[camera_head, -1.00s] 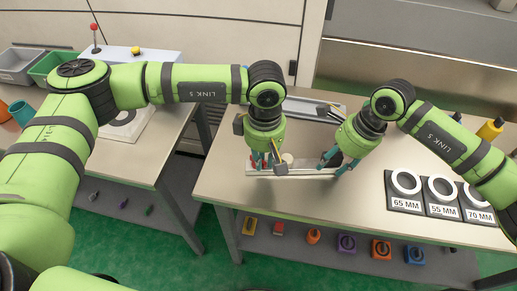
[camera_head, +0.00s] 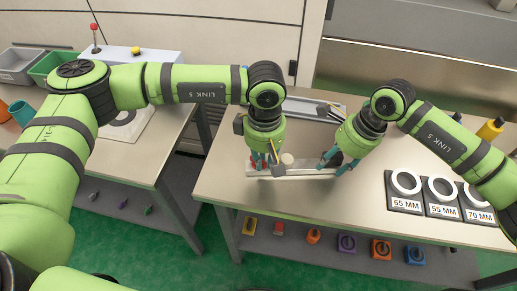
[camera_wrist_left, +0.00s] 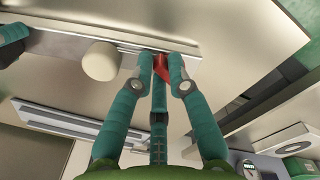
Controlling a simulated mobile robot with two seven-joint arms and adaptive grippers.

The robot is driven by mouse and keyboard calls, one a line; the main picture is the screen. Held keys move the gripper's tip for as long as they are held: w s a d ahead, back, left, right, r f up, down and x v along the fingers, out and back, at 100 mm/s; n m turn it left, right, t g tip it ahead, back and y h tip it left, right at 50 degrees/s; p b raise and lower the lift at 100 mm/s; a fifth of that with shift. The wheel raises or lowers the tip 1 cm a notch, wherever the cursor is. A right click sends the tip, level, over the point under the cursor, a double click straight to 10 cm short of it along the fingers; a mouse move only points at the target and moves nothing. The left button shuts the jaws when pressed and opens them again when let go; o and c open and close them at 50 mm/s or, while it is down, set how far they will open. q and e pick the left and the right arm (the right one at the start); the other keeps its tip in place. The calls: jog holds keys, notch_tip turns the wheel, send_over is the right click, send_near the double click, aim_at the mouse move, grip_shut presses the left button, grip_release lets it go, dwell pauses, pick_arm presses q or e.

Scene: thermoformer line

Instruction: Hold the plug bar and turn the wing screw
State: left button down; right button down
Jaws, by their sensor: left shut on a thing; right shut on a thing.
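The plug bar (camera_head: 310,173) is a long, pale metal bar on the middle bench, and a round cream plug (camera_head: 287,159) stands on it. My left gripper (camera_head: 264,164) is at the bar's left end, shut on a red wing screw. In the left wrist view the red wing screw (camera_wrist_left: 161,66) sits between the fingertips, against the plug bar (camera_wrist_left: 65,45), beside the cream plug (camera_wrist_left: 101,61). My right gripper (camera_head: 331,163) is shut on the bar's right end. A bit of red shows by its fingers, which partly hide the contact.
Black cards with white rings, labelled 65 MM (camera_head: 405,190), 55 MM (camera_head: 441,195) and 70 MM (camera_head: 478,203), lie right on the bench. A metal frame (camera_head: 310,108) lies behind the arms. Several coloured items sit on the lower shelf. The bench front is clear.

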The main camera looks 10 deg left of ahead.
pick_arm(q)
jog(key=shift+s+a+f+m, duration=0.15)
jog(key=shift+s+m, duration=0.1)
jog(key=shift+m, duration=0.35)
jog(key=shift+s+a+m, duration=0.1)
jog(key=shift+m, duration=0.8)
jog(key=shift+s+a+m, duration=0.1)
jog(key=shift+m, duration=0.8)
jog(key=shift+a+m, duration=0.15)
jog(key=shift+m, duration=0.75)
